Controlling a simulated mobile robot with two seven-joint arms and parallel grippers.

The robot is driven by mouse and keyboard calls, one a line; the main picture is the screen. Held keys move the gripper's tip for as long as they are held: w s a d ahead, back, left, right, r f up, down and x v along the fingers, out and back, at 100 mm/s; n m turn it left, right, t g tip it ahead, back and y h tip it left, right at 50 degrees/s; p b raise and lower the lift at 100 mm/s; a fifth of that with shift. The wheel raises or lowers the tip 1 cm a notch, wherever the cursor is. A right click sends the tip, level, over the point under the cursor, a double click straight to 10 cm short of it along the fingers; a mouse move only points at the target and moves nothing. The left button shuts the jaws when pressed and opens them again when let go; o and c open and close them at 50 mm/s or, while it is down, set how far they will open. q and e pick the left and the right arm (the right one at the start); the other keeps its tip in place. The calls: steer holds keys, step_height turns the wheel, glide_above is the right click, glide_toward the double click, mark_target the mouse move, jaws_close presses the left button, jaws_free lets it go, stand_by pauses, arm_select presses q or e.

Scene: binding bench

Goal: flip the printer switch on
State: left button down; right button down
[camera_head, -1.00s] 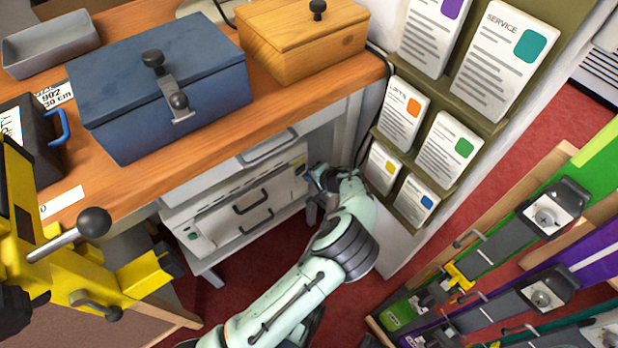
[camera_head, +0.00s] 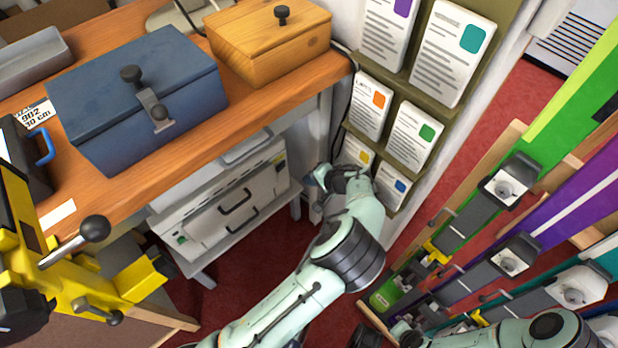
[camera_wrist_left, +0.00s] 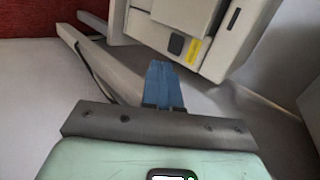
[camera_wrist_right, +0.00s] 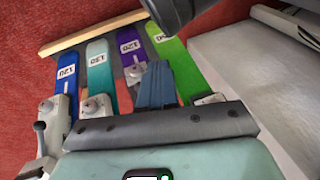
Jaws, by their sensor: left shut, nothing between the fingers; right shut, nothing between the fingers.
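The pale grey printer (camera_head: 222,208) stands on a low stand under the bench. In the left wrist view its corner shows a small dark square (camera_wrist_left: 176,44), which looks like the switch, beside a yellow label (camera_wrist_left: 194,51). I cannot tell the switch's position. My left gripper (camera_head: 318,178) is to the right of the printer; its blue fingers (camera_wrist_left: 163,85) are shut and empty, appearing just below the dark square, with no clear contact. My right gripper (camera_wrist_right: 157,85) is shut and empty, over the coloured strips at the right.
The wooden bench (camera_head: 130,190) overhangs the printer, carrying a blue box (camera_head: 140,95) and a wooden box (camera_head: 268,40). A leaflet rack (camera_head: 395,88) on the wall is close to my left forearm. A yellow clamp device (camera_head: 70,270) is at left. Coloured strips (camera_head: 560,110) fill the right.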

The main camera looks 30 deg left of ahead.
mark_target(279, 171)
arm_select(q)
steer(key=shift+d+f, duration=0.1)
arm_select(e)
steer(key=shift+s+f, duration=0.1)
stand_by(0.4)
